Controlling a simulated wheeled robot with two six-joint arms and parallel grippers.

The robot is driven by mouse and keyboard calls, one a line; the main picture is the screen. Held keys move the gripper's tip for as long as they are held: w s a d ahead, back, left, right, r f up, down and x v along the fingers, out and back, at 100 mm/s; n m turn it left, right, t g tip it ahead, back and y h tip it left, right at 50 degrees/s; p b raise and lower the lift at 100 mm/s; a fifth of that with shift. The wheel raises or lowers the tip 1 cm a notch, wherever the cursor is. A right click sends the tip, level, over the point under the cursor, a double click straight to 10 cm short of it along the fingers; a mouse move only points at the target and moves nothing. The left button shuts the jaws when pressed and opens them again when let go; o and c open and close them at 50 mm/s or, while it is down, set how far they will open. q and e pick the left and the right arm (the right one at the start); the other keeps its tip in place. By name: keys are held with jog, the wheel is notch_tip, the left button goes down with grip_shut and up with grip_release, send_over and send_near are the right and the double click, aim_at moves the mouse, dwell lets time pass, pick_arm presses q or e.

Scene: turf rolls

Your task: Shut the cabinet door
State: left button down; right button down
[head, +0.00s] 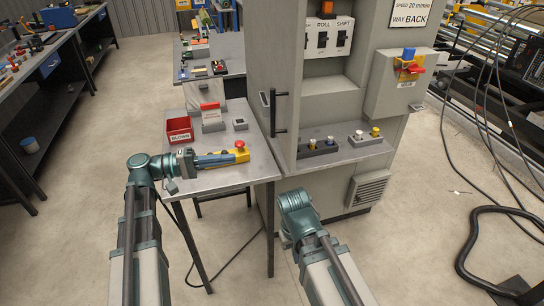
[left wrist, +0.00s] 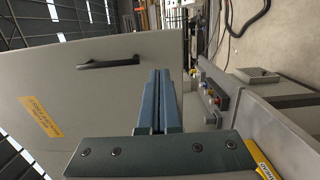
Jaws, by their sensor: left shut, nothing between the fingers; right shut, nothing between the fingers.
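The grey cabinet (head: 345,170) stands right of centre in the head view. Its grey door (head: 258,60) is open, swung out toward the left, with a black upright bar handle (head: 279,112). In the left wrist view the door's broad face (left wrist: 110,100) fills the left side, with the handle (left wrist: 110,63) and a yellow label. My left gripper (head: 233,156) is shut and empty, left of the door and over the small table. Its closed fingers (left wrist: 160,75) appear in front of the door face; contact cannot be told. My right arm is low before the cabinet; its gripper is hidden.
The small metal table (head: 252,168) holds a red bin (head: 179,130) and a yellow box with a red button (head: 241,150), close to my left gripper. Button boxes (head: 318,147) sit on the cabinet's ledge. Cables hang at the right. The floor between table and cabinet is narrow.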

aim_at(287, 152)
pick_arm(q)
jog(key=x, duration=1.4)
jog(key=shift+s, duration=0.1)
jog(key=shift+d, duration=0.1)
